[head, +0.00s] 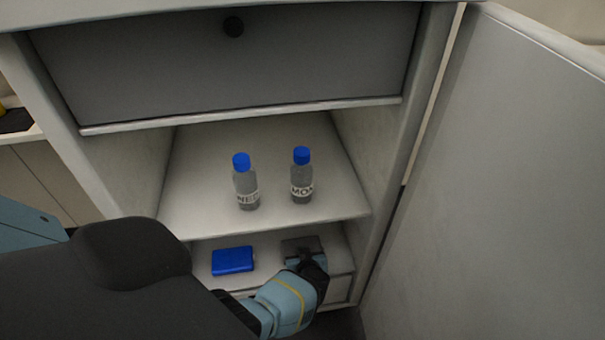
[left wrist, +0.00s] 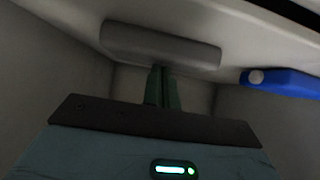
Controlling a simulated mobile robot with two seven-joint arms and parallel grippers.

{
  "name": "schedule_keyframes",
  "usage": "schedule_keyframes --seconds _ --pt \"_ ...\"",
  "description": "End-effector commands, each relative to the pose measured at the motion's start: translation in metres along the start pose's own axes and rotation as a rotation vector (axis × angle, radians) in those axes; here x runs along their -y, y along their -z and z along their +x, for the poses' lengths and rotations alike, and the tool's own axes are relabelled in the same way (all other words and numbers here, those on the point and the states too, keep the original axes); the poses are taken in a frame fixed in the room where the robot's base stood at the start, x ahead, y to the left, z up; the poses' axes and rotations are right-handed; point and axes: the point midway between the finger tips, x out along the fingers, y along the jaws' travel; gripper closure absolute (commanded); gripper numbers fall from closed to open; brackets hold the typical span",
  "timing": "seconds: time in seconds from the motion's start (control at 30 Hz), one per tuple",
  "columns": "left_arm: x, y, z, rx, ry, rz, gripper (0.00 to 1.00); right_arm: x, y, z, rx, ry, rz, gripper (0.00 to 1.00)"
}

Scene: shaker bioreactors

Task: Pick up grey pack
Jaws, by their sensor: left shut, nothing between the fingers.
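The grey pack (head: 300,244) lies on the lower shelf of the cabinet, at the right, partly hidden behind my left gripper (head: 306,258). In the left wrist view the grey pack (left wrist: 160,45) is a flat, rounded block just beyond the fingertips of my left gripper (left wrist: 161,70). The fingers are together with nothing between them. I cannot tell whether the fingertips touch the pack. My right gripper is not in view.
A blue pack (head: 232,261) lies left of the grey one; it also shows in the left wrist view (left wrist: 287,82). Two blue-capped bottles (head: 246,182) (head: 302,177) stand on the shelf above. The cabinet's side walls flank the shelf. An open door (head: 500,180) stands right.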

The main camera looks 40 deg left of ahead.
Motion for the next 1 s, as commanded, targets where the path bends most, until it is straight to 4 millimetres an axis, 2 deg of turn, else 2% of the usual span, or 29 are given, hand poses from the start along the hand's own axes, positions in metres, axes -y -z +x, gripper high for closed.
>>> schedule_keyframes --seconds 0.03,0.23,0.5,0.6,1.0 --pt "0.003 -0.007 -0.001 0.014 0.000 0.001 1.00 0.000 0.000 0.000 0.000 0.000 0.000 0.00" --pt "0.003 -0.014 -0.008 0.020 0.000 0.002 1.00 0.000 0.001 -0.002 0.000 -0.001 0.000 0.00" --pt "0.002 -0.046 -0.056 0.026 0.000 0.001 1.00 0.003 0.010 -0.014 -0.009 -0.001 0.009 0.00" --pt "0.003 -0.053 -0.066 0.025 0.000 0.000 1.00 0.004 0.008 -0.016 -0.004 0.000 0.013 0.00" --pt "0.004 -0.057 -0.068 0.025 0.001 0.002 1.00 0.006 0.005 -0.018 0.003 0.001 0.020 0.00"
